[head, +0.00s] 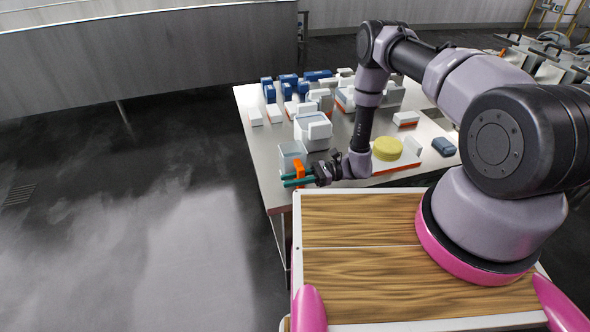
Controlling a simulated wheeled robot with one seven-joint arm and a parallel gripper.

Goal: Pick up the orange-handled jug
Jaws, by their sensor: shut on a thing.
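The orange-handled jug (291,157) is a clear, pale container at the near left corner of the metal table (262,178). Its orange handle (299,172) faces my side. My gripper (300,178) has teal fingers and is at the handle, shut on it. The jug looks upright. I cannot tell whether its base touches the table. Part of the handle is hidden by the fingers.
A white container (312,132) stands just behind the jug. A yellow cheese wheel (387,148) lies to the right, near a dark blue block (444,147). Blue and white boxes (288,84) crowd the far side. The floor at left is clear.

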